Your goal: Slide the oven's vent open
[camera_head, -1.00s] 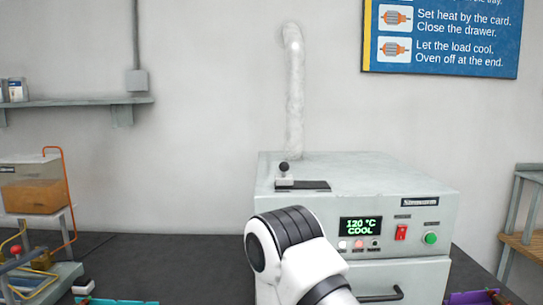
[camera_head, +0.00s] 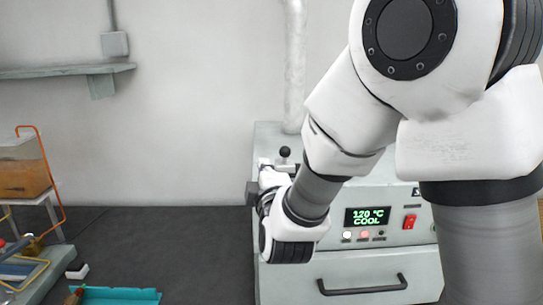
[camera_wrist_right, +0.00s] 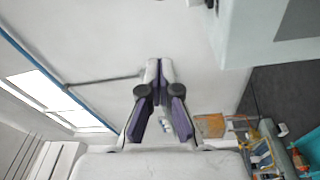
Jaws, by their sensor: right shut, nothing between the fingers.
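The oven (camera_head: 330,272) stands against the back wall, its display reading 120 °C COOL. The vent's slider has a black ball knob (camera_head: 285,152) on top of the oven, near its left side. My arm hides most of the vent plate around it. My right gripper (camera_wrist_right: 159,66) is shut and empty in the right wrist view. In the head view its hand is beside the oven's upper left edge, left of and below the knob in the picture. I cannot tell whether it touches the oven. The knob does not show clearly in the wrist view. My left gripper is out of view.
A white pipe (camera_head: 294,75) rises behind the oven. The oven's drawer handle (camera_head: 362,284) is at the front, below the panel with a red switch (camera_head: 409,222). A teal tray (camera_head: 115,296) lies at the front left.

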